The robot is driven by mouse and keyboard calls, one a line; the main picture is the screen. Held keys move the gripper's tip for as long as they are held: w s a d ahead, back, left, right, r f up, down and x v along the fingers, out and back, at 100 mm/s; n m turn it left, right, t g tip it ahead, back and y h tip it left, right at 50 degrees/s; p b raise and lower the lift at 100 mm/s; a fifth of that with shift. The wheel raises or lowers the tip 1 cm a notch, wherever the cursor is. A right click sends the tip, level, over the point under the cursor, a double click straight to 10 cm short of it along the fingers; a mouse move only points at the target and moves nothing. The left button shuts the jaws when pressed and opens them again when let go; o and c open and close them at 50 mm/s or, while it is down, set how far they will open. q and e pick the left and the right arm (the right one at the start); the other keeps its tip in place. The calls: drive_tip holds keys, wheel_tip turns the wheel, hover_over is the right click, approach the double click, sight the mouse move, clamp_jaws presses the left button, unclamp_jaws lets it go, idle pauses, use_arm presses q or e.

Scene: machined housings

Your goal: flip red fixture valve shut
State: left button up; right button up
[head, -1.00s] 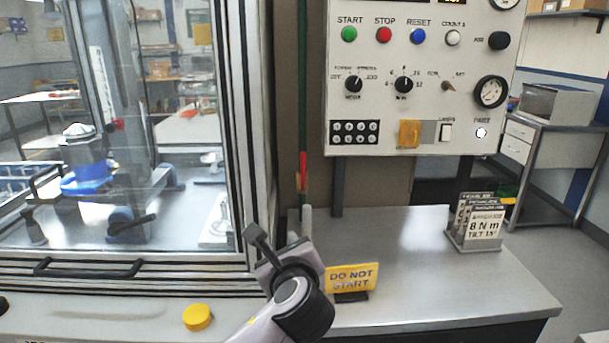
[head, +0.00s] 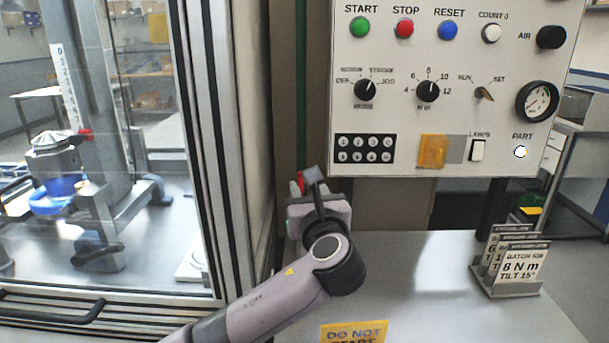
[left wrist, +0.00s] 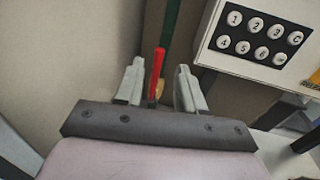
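The red valve handle (head: 301,181) is mostly hidden behind my left gripper (head: 306,186) in the head view. In the left wrist view the red handle (left wrist: 157,70) stands upright, roughly in line with the dark green pipe (left wrist: 172,30) behind it. A brass-coloured piece (left wrist: 160,88) shows at its lower end. My left gripper (left wrist: 157,88) is open, with one finger on each side of the handle and a visible gap to each. I cannot tell how deep the handle sits between the fingers. My right gripper is not in view.
The control panel (head: 450,80) overhangs close to the right of the pipe. The glazed enclosure's frame (head: 215,130) stands to the left. On the metal bench (head: 420,280) are a yellow sign (head: 353,332) and a card holder (head: 512,265). The bench between them is clear.

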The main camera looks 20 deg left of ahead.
use_arm(q)
drive_tip(key=shift+p+x, duration=0.3)
drive_tip(key=shift+x, duration=2.45)
clamp_jaws()
